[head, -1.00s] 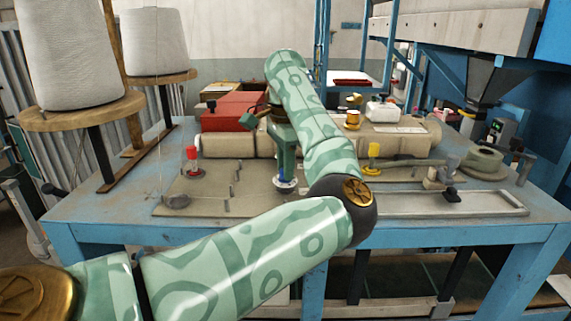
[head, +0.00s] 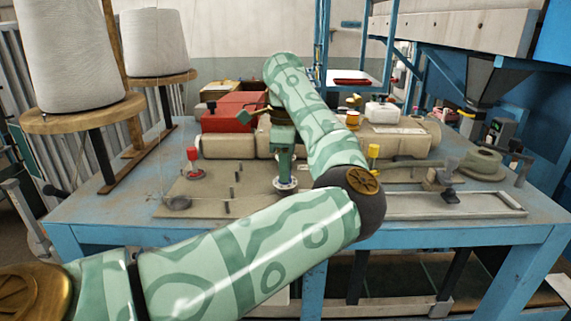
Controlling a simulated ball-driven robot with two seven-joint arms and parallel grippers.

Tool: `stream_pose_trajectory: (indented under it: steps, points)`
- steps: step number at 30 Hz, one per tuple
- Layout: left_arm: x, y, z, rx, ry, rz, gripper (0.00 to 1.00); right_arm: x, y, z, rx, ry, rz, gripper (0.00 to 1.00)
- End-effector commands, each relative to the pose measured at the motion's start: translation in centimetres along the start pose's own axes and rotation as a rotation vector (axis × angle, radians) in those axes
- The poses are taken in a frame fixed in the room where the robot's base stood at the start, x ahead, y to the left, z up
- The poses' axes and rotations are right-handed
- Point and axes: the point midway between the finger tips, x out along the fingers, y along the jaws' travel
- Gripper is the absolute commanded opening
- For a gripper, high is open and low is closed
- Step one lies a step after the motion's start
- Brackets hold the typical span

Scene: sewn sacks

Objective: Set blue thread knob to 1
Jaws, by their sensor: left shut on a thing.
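My left gripper (head: 284,176) points down at the middle of the table's control board. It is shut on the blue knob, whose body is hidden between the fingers. The knob's pale round dial (head: 286,185) shows just below the fingertips; its marks are too small to read. The red knob (head: 192,154) stands upright on its own dial to the left. My right gripper is not in view.
The board (head: 225,205) with small dark pegs lies on the blue table (head: 120,210). A beige cylindrical machine body (head: 229,146) and a red box (head: 232,111) stand behind. Thread cones (head: 155,42) are on the left. A shallow metal tray (head: 480,204) lies at right.

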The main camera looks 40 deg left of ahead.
Motion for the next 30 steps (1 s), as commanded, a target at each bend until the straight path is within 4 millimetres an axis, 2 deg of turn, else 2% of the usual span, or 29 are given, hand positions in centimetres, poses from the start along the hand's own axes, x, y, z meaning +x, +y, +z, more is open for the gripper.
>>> stream_pose_trajectory:
  steps: [30]
  points:
    - [-0.4,-0.1,0.0,0.963,-0.002,-0.006,0.00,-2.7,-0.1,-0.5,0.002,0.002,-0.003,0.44]
